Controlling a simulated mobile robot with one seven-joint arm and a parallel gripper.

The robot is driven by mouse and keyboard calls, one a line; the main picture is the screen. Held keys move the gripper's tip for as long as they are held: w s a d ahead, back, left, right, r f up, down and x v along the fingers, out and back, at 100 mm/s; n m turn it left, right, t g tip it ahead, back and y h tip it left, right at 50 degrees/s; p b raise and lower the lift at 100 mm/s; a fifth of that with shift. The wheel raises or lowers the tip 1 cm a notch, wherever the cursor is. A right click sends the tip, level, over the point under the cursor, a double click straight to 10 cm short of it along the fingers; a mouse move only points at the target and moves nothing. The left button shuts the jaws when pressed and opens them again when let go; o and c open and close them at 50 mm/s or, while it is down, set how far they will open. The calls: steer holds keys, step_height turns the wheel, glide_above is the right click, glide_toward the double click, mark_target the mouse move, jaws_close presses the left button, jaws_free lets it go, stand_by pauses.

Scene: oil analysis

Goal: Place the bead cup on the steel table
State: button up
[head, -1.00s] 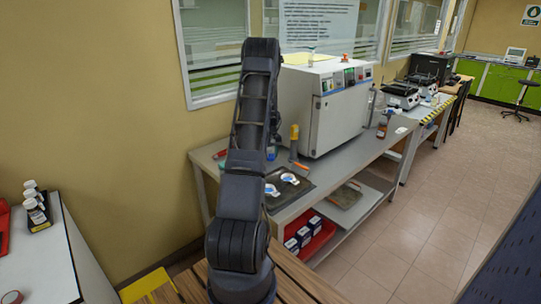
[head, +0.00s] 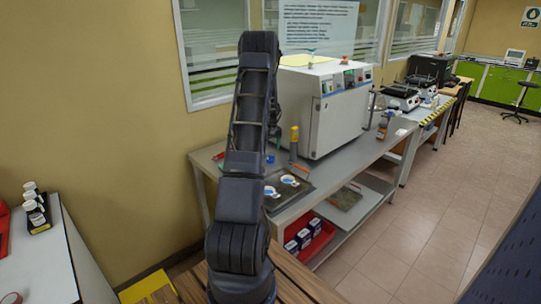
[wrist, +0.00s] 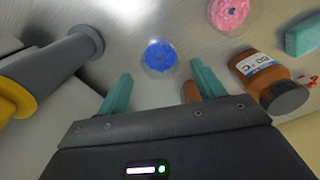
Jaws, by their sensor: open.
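A round clear cup of blue beads (wrist: 159,56) rests on a grey metallic surface in the wrist view. A similar cup of pink beads (wrist: 229,14) is farther off at the top right. My gripper (wrist: 161,76) is open, with its teal fingertips apart on the near side of the blue cup; nothing is held between them. The steel table (head: 345,163) stands along the wall in the head view. My arm reaches toward it, and my gripper is hidden behind the arm there.
In the wrist view, a brown labelled bottle (wrist: 265,80) lies close to the right finger, with a teal block (wrist: 303,35) beyond. A grey-and-yellow object (wrist: 55,68) is at left. A large white machine (head: 325,105) and a dark tray (head: 287,187) occupy the table.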

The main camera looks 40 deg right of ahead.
step_height(320, 180, up, 7)
steer(key=w+a+r+n, duration=0.1)
steer(key=w+a+r, duration=0.1)
steer(key=a+r, duration=1.25)
steer(key=s+a+r+t, duration=0.1)
steer(key=a+r, duration=0.1)
steer(key=a, duration=0.4)
steer(key=s+a+r+n+h, duration=0.1)
steer(key=a+r, duration=0.1)
steer(key=a, duration=0.3)
steer(key=s+a+r+t, duration=0.1)
steer(key=a+r, duration=0.2)
steer(key=a, duration=0.3)
steer(key=s+a+r+n+t, duration=0.1)
steer(key=s+a+r, duration=0.1)
steer(key=s+a, duration=0.45)
steer(key=s+a+r, duration=0.3)
steer(key=s+a, duration=0.1)
steer(key=a, duration=0.5)
steer(key=s+a+f, duration=0.1)
steer(key=s+a, duration=0.4)
steer(key=s, duration=0.2)
steer(key=s+a+f+n+t+y, duration=0.1)
steer(key=s+a, duration=0.4)
steer(key=s, duration=0.2)
steer(key=shift+s+f+n+t, duration=0.3)
steer(key=shift+f, duration=0.05)
